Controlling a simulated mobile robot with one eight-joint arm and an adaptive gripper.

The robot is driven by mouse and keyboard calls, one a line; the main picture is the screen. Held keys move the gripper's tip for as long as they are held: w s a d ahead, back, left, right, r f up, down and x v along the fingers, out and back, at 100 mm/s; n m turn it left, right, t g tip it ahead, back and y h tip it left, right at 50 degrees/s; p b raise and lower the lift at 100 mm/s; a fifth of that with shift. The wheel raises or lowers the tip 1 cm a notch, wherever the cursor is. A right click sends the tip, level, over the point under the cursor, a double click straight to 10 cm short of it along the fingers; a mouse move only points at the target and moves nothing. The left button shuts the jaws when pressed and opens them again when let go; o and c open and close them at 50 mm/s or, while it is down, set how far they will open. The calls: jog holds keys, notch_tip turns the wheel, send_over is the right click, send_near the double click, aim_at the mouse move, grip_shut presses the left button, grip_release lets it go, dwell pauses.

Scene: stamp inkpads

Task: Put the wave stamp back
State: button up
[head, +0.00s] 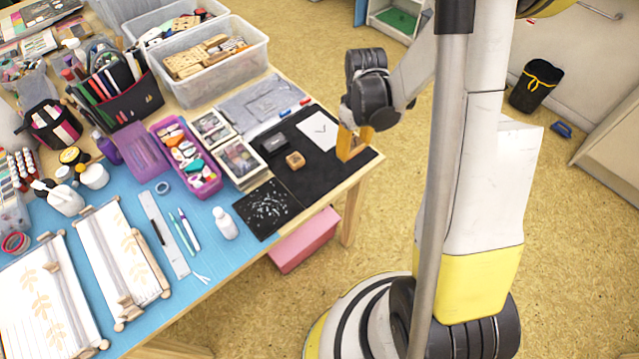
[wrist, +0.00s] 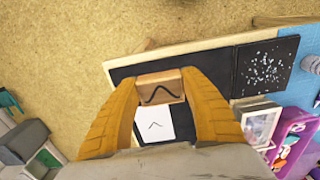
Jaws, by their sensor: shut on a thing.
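My gripper (head: 352,146) is over the right end of the black mat (head: 334,169), near the table's right edge. In the wrist view its orange fingers (wrist: 160,82) are shut on a small wooden stamp (wrist: 161,92) with a black wave-like mark on the face I see. A white card (head: 317,130) with a small peaked mark lies on the mat. It also shows below the held stamp in the wrist view (wrist: 154,125). Another wooden block stamp (head: 295,160) sits on the mat beside a dark inkpad (head: 274,144). The fingers hide the held stamp in the head view.
A speckled black sheet (head: 266,208), a pink tray of items (head: 185,158) and framed boxes (head: 238,160) lie left of the mat. A clear bin of wooden blocks (head: 212,75) stands behind. The mat's front part is bare.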

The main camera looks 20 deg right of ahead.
jog(key=b, duration=0.4)
send_over(314, 186)
notch_tip(314, 186, down, 7)
jog(key=shift+d+r, duration=0.1)
jog(key=shift+f+b, duration=0.75)
jog(key=shift+f, duration=1.25)
jog(key=shift+f, duration=0.1)
jog(key=o, duration=1.1)
jog(key=shift+o, duration=0.2)
